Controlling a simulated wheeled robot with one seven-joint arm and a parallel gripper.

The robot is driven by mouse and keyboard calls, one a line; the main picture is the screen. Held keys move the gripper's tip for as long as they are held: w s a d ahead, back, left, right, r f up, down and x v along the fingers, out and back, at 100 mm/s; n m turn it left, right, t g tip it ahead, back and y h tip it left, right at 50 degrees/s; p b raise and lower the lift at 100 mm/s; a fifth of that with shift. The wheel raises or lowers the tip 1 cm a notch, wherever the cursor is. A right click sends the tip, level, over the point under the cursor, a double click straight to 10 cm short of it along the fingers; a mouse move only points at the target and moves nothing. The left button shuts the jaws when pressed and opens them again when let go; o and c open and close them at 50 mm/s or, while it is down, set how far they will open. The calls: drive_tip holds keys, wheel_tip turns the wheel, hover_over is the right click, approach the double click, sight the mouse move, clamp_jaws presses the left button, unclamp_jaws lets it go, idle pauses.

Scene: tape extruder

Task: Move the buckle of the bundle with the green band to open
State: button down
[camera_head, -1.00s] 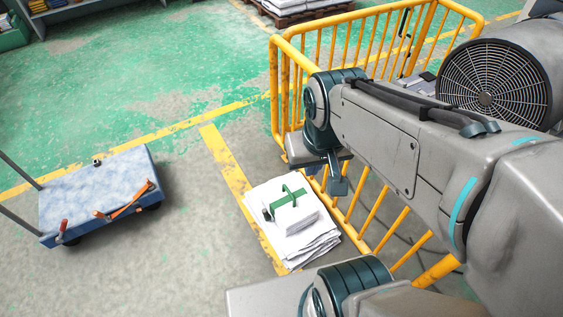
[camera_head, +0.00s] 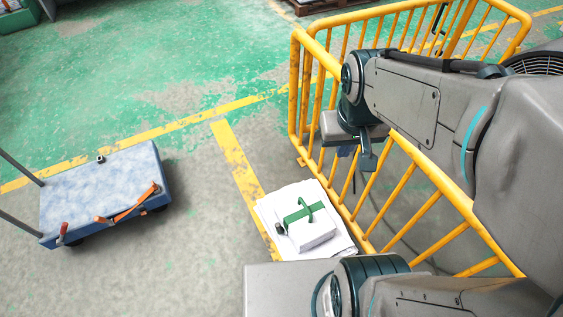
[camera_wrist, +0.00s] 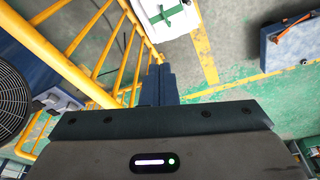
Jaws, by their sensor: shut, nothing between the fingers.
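The bundle with the green band (camera_head: 314,233) is a white block on a stack of white sheets (camera_head: 274,215) on the floor. Its green band (camera_head: 297,215) runs across the top, with a green strip standing up in a curve. A small dark piece (camera_head: 280,229) at the band's left end may be the buckle; its state cannot be told. My gripper (camera_head: 367,164) hangs above and behind the bundle, close to the yellow railing, shut and empty. In the wrist view the gripper fingers (camera_wrist: 158,84) are together, and the bundle (camera_wrist: 166,14) shows at the top edge, clear of them.
A yellow railing (camera_head: 297,92) runs right beside the bundle and my arm. A blue cart (camera_head: 92,198) with orange straps (camera_head: 137,205) stands at the left. A yellow floor line (camera_head: 236,165) passes left of the bundle. The floor between cart and bundle is free.

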drive_tip(key=w+f+n+g+b, duration=0.1)
drive_tip(key=w+f+b, duration=0.3)
drive_tip(key=f, duration=0.4)
drive_tip(key=w+f+n+b, duration=0.1)
drive_tip(key=w+f+b, duration=0.25)
drive_tip(key=f, duration=0.35)
drive_tip(key=n+g+y+b, duration=0.2)
drive_tip(key=g+y+b, duration=0.15)
drive_tip(key=b, duration=1.65)
hover_over(285, 220)
drive_tip(key=w+d, duration=0.1)
drive_tip(key=d, duration=0.1)
wheel_tip(285, 220, down, 46)
drive_tip(key=shift+t, duration=0.35)
drive_tip(key=b+x, duration=0.3)
drive_tip(key=x, duration=0.4)
drive_tip(key=shift+s+f+b, duration=0.1)
drive_tip(key=shift+f+b, duration=0.25)
drive_tip(key=shift+b, duration=0.05)
drive_tip(key=shift+a+f, duration=0.3)
drive_tip(key=shift+f, duration=0.35)
drive_tip(key=shift+s+r, duration=0.1)
